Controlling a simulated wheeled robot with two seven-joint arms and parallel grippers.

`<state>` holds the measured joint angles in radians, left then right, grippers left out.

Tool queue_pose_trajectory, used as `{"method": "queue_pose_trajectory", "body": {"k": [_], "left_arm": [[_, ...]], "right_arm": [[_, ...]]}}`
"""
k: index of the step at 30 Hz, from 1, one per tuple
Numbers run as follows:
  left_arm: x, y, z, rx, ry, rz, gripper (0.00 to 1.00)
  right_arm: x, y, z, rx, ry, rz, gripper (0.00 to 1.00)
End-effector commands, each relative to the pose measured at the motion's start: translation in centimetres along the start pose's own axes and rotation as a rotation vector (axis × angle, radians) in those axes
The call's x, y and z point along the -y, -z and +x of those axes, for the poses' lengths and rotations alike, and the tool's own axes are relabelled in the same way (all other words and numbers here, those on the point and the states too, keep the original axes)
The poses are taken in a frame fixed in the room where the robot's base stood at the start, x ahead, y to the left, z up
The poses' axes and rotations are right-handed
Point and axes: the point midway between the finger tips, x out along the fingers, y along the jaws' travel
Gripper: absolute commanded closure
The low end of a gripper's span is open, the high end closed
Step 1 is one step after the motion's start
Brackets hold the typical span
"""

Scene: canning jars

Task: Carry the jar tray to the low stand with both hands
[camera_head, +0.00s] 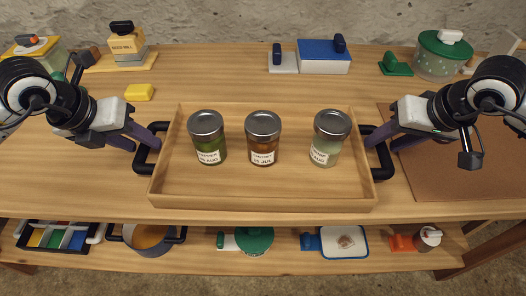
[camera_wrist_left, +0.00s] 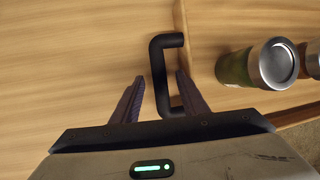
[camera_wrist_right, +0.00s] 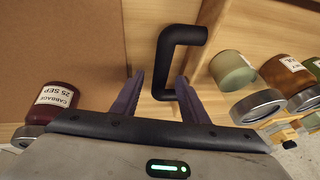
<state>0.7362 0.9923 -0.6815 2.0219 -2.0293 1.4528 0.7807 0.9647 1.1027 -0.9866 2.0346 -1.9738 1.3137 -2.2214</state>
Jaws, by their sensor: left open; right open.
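The jar tray (camera_head: 262,195) is a light wooden tray with black handles on its left and right sides, resting on the wooden table. It holds a green jar (camera_head: 208,150), an amber jar (camera_head: 263,148) and a pale green jar (camera_head: 328,150), all upright with metal lids. My left gripper (camera_head: 148,138) is open at the left handle (camera_wrist_left: 158,62), whose bar shows between the fingers. My right gripper (camera_head: 380,140) is open at the right handle (camera_wrist_right: 163,68), with the bar between its fingers. I cannot identify the low stand for certain.
A yellow block (camera_head: 139,92) lies behind the tray's left side. A brown mat (camera_head: 455,165) lies to its right. Scales, a blue box (camera_head: 323,56) and a green-lidded pot (camera_head: 440,60) stand at the back. The lower shelf holds a pan (camera_head: 150,240) and several other things.

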Motion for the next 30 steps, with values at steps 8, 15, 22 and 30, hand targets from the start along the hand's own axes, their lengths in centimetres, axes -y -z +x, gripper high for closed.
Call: {"method": "queue_pose_trajectory", "body": {"k": [8, 15, 22, 30], "left_arm": [[-0.01, -0.02, 0.85, 0.001, 0.0, 0.0, 0.6], [-0.02, -0.01, 0.83, 0.001, 0.0, 0.0, 0.75], [-0.01, -0.01, 0.81, 0.001, 0.0, 0.0, 1.0], [0.08, -0.28, 0.56, 0.009, 0.002, 0.0, 1.0]], "right_arm": [[-0.01, -0.04, 0.89, 0.001, -0.001, -0.001, 0.6], [-0.01, -0.03, 0.85, 0.0, -0.001, -0.001, 0.75], [-0.01, -0.02, 0.82, 0.0, -0.001, -0.001, 1.0], [0.11, 0.27, 0.57, -0.008, 0.003, -0.001, 1.0]]}}
